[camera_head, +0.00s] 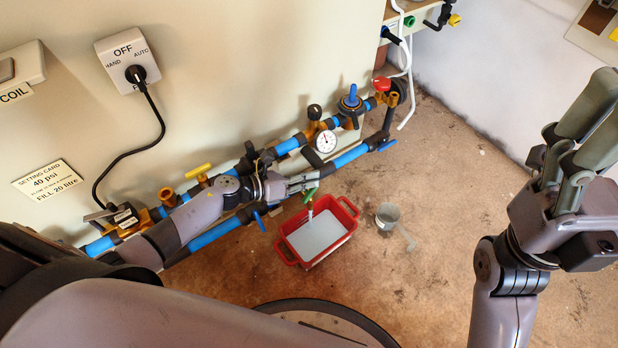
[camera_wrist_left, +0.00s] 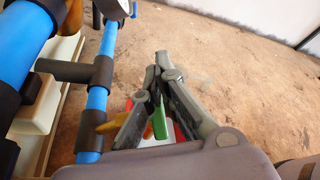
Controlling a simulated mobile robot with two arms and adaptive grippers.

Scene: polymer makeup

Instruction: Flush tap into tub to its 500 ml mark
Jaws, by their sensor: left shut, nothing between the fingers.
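The red tub (camera_head: 343,240) stands on the floor below the pipes, with a pale surface inside it. I cannot make out a 500 ml mark or the level. My left gripper (camera_head: 312,181) is shut and empty, just above the tap. In the left wrist view its fingers (camera_wrist_left: 163,62) come together, with the green lever (camera_wrist_left: 158,121) showing behind them and the tub mostly hidden. My right gripper (camera_head: 606,108) appears open and empty, raised at the right, partly cut off.
Blue pipes (camera_head: 211,235) with valves and a pressure gauge (camera_head: 326,141) run along the wall cabinet close to my left arm. A small grey cup (camera_head: 387,215) stands right of the tub. A switch marked OFF (camera_head: 127,56) is on the cabinet. Floor to the right is clear.

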